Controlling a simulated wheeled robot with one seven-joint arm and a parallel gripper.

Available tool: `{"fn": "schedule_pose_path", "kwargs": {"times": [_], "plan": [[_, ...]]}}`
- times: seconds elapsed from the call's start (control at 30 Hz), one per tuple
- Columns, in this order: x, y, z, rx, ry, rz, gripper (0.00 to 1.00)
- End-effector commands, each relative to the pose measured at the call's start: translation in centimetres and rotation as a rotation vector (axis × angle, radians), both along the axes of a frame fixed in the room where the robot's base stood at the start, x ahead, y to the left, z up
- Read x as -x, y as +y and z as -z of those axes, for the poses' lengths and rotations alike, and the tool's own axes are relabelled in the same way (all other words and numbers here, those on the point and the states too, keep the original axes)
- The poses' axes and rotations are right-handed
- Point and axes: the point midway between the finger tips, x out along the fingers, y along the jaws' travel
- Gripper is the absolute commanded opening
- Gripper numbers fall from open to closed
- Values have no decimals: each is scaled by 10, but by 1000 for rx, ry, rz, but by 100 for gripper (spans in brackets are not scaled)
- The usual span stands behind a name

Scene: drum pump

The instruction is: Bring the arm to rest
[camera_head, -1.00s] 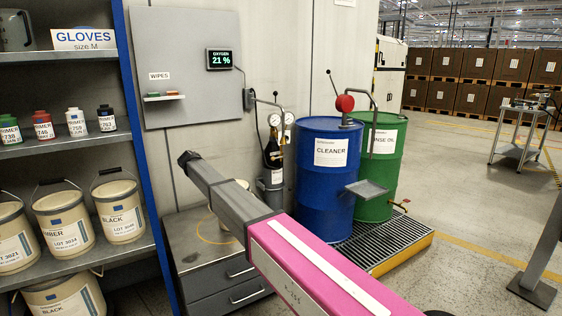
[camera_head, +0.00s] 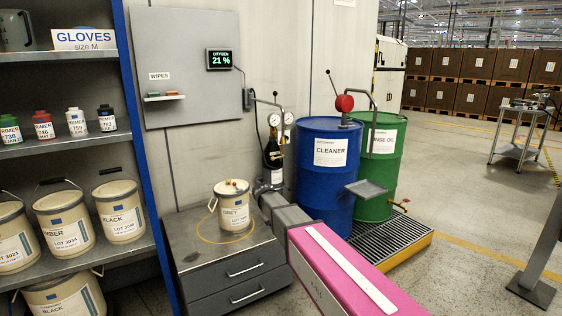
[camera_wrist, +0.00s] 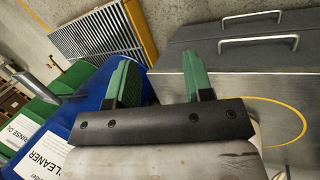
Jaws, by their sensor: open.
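My arm, with a pink link, reaches in from the lower right in the head view, its end in front of the pressure gauges and left of the blue drum. My gripper (camera_wrist: 160,82) shows in the wrist view with two green fingers apart and nothing between them. The fingers point toward the floor between the blue cleaner drum (camera_wrist: 84,108) and the grey drawer cabinet (camera_wrist: 235,60). In the head view the gripper's fingers cannot be made out.
The blue drum (camera_head: 327,175) and green drum (camera_head: 380,165) stand on a grated pallet (camera_head: 392,243). Shelves with pails stand left. Open floor lies right.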

Motion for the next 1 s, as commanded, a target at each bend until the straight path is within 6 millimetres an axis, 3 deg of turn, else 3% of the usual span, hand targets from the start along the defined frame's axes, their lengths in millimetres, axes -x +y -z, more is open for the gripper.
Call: {"fn": "schedule_pose_path", "kwargs": {"times": [0.03,0.2,0.43,0.53,0.67,1.0], "plan": [[28,-31,10,-32,4,29,47],[91,-102,39,-150,0,123,47],[176,-171,62,-296,-29,261,47],[201,-187,66,-342,-43,308,47],[219,-198,69,-376,-56,344,47],[222,-201,70,-386,-62,355,43]]}}
